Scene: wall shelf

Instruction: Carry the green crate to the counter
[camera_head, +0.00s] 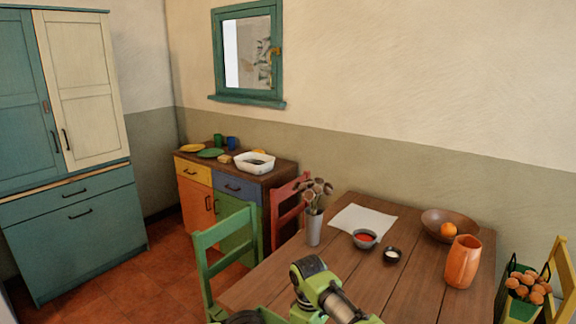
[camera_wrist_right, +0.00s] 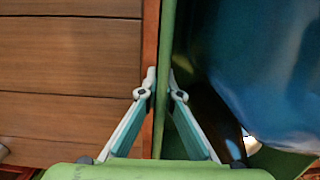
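A green crate (camera_head: 513,306) with orange, round-topped things in it is partly in view at the lower right of the head view, beyond the table's right end. A low, coloured cabinet with a brown counter top (camera_head: 284,168) stands against the back wall. In the right wrist view, my right gripper (camera_wrist_right: 162,84) has its fingertips a narrow gap apart. A green upright strip (camera_wrist_right: 167,30) runs between or behind them; I cannot tell what it belongs to or whether the fingers touch it. My left gripper is not in view.
The wooden table (camera_head: 385,275) holds a vase (camera_head: 314,228), bowls and an orange pitcher (camera_head: 463,262). A green chair (camera_head: 205,265) and a red chair (camera_head: 284,205) stand near it. A white dish (camera_head: 254,168) and plates occupy the counter top. Floor (camera_head: 150,280) shows free at left.

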